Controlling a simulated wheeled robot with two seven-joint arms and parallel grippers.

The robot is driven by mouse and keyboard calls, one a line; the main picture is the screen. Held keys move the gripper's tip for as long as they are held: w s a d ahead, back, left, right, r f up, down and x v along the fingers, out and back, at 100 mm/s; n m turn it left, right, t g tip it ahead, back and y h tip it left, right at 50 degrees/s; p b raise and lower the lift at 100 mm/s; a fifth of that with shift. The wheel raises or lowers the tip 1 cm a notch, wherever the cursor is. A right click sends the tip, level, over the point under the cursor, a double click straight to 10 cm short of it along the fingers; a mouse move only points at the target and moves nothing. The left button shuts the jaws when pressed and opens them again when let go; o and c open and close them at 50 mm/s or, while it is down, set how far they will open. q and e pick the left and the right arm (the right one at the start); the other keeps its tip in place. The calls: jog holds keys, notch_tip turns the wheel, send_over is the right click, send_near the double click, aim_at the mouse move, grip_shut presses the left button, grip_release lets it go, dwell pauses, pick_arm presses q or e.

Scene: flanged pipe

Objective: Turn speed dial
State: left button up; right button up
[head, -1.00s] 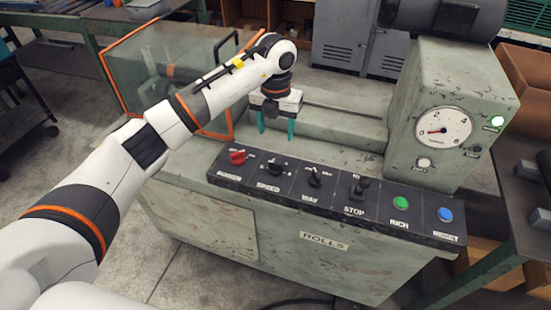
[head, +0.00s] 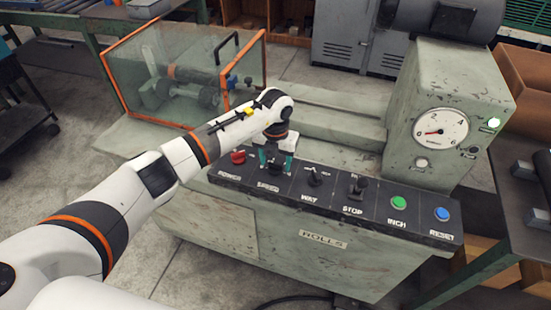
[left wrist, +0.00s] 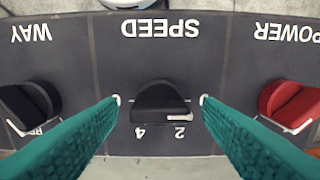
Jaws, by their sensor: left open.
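The black speed dial (left wrist: 160,103) sits on the dark control panel under the "SPEED" label in the left wrist view, with "4" and "2" marks beside it. My left gripper (left wrist: 160,98) is open, with one teal finger on each side of the dial and a visible gap to it on both sides. In the head view my left gripper (head: 275,164) is over the speed section of the panel and hides much of the dial. My right gripper is not in view.
The red power dial (head: 238,157) and the black way dial (head: 315,176) flank the speed dial. Further right are a stop lever (head: 357,187), a green inch button (head: 398,202) and a blue reset button (head: 442,214). A gauge (head: 440,130) stands on the machine housing.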

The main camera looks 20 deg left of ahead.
pick_arm(q)
jog(key=c, duration=1)
